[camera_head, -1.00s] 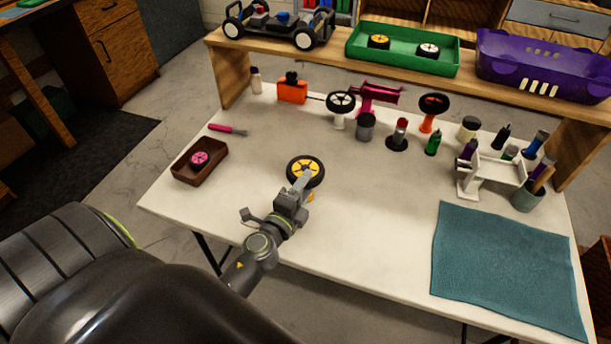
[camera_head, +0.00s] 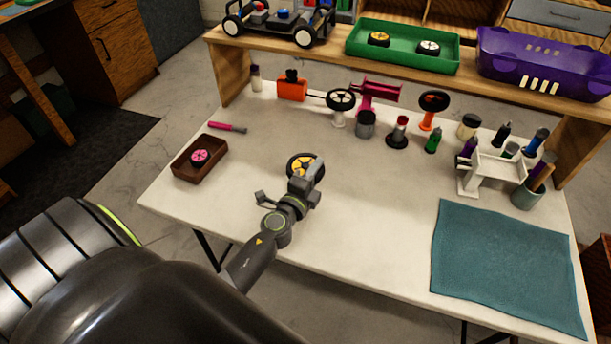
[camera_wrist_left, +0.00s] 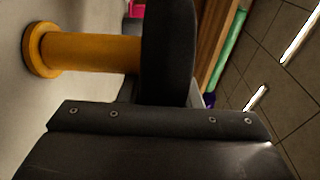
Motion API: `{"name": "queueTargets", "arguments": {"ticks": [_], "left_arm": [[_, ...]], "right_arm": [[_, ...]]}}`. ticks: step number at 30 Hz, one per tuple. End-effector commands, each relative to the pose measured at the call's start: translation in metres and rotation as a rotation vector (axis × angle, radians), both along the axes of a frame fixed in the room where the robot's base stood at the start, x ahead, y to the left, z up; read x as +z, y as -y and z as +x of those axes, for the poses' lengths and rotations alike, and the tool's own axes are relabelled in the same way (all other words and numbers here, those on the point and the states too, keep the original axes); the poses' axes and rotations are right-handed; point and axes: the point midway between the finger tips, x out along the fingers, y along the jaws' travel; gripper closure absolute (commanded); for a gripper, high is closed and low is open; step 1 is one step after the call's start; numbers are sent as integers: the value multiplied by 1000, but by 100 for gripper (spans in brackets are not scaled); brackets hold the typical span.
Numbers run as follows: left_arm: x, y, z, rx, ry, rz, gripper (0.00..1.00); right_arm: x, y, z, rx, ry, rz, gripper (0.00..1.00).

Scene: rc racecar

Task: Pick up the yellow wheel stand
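The yellow wheel stand (camera_wrist_left: 90,52) shows in the left wrist view as an orange-yellow post with a round foot on the table. A black tyre (camera_wrist_left: 168,50) sits at its upper end. In the head view the wheel with a yellow hub (camera_head: 296,163) shows at mid-table, partly covered by my left gripper (camera_head: 312,168); the stand is hidden there. The left gripper is right at the wheel. Its dark body fills the bottom of the wrist view, close to the tyre. Its fingers cannot be made out, nor whether they touch. My right gripper is not in view.
A brown tray (camera_head: 184,172) with a pink wheel lies left. Another wheel on a white stand (camera_head: 339,103), an orange-stand wheel (camera_head: 432,104) and several bottles stand behind. A white rack (camera_head: 490,168) and teal cloth (camera_head: 505,265) lie right. The table's front middle is clear.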

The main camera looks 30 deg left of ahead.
Motion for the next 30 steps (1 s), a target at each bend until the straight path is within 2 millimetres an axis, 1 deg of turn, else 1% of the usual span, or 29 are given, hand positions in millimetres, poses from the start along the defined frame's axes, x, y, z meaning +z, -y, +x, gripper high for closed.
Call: {"name": "queueTargets", "arguments": {"ticks": [1,6,7,14,19,23,30], "left_arm": [[0,0,0,0,0,0,76],[0,0,0,0,0,0,98],[0,0,0,0,1,0,99],[1,0,0,0,1,0,100],[7,0,0,0,1,1,100],[17,0,0,0,1,-1,100],[43,0,0,0,1,-1,100]], "right_arm": [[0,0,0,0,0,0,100],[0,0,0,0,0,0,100],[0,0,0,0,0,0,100],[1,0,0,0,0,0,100],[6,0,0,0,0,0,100],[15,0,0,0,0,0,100],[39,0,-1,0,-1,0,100]]}}
